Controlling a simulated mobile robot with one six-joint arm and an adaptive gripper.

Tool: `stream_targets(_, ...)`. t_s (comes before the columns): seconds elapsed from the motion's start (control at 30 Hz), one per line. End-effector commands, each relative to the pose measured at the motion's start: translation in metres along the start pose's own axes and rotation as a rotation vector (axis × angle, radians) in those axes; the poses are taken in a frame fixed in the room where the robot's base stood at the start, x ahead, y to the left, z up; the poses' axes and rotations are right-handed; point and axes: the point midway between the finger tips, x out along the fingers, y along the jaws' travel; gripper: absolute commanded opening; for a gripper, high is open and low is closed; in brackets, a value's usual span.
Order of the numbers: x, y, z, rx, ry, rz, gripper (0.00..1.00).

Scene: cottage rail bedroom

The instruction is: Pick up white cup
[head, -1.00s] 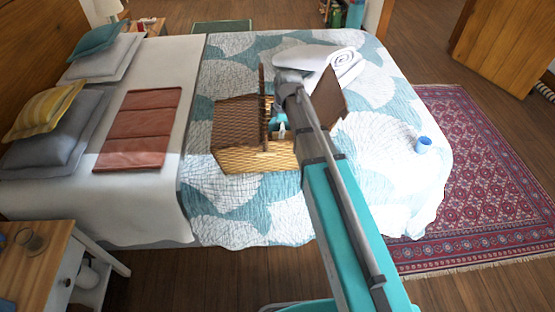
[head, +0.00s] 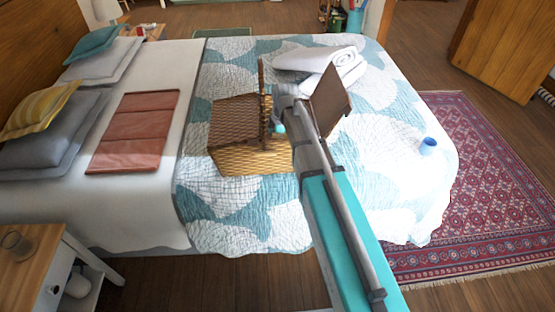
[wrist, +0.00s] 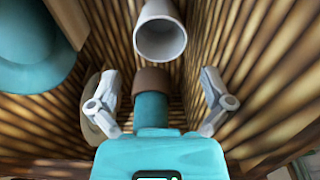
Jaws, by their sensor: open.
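The white cup (wrist: 160,36) is at the top middle of the wrist view, its round mouth facing the camera, against the ribbed inner wall of the wicker basket (head: 250,161). My gripper (wrist: 160,76) is open, with one finger on each side and the cup beyond the fingertips, apart from them. In the head view my arm covers part of the basket, and the cup cannot be seen there. A teal cylinder with a brown top (wrist: 152,100) shows between my fingers in the wrist view.
A rounded teal object (wrist: 32,50) is at the left of the wrist view. The basket's raised lid (head: 331,102) and handle (head: 262,100) stand close to my arm.

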Motion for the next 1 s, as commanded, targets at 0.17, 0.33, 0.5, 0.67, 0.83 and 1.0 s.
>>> stream_targets(0.17,0.000,0.000,0.000,0.000,0.000,0.000,1.00)
stream_targets(0.33,0.002,0.000,0.000,0.000,0.000,0.000,1.00)
stream_targets(0.5,0.011,0.000,0.002,0.000,0.000,0.000,1.00)
stream_targets(0.67,0.023,0.000,0.004,0.000,0.000,0.000,1.00)
stream_targets(0.83,0.035,-0.001,0.005,0.000,0.000,0.000,1.00)
stream_targets(1.0,0.047,-0.001,0.005,0.000,0.000,0.000,1.00)
